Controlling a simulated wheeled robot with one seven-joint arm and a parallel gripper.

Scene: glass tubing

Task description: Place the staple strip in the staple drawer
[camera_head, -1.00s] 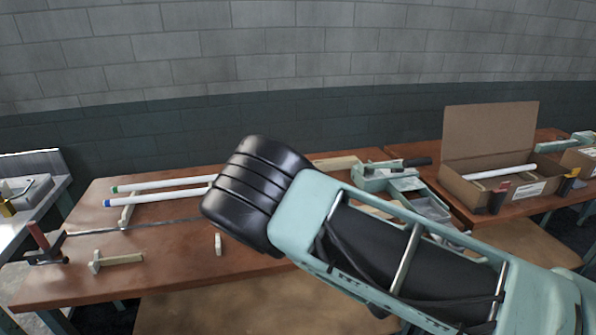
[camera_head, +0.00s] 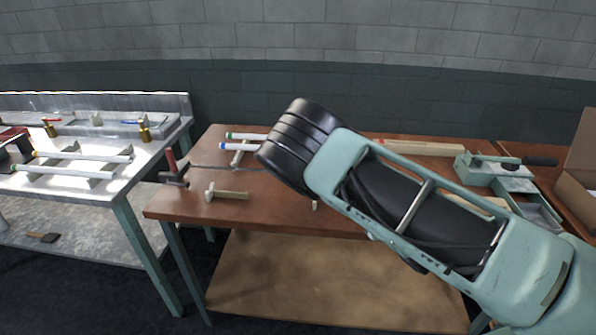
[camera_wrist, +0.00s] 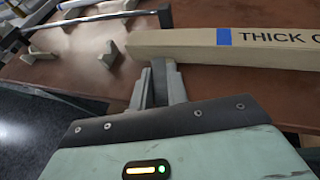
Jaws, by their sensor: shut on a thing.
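My gripper (camera_wrist: 160,82) shows in the wrist view, its narrow grey fingers together over the brown table. It is shut on a thin grey piece, which I take to be the staple strip; the fingers hide most of it. In the head view my arm's black wrist cover hides the fingers. A teal stapler-like device (camera_head: 483,172) with a black handle stands at the right of the wooden table. An open grey tray (camera_head: 540,214), apparently the staple drawer, sits at its front. My gripper is left of both.
A tan bar marked THICK (camera_wrist: 192,42) lies just beyond my fingers. White tubes (camera_head: 240,146) and a small clamp (camera_head: 174,172) are on the wooden table (camera_head: 280,205). A metal bench (camera_head: 100,180) stands at left, a cardboard box (camera_head: 585,180) at right. The front table middle is mostly clear.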

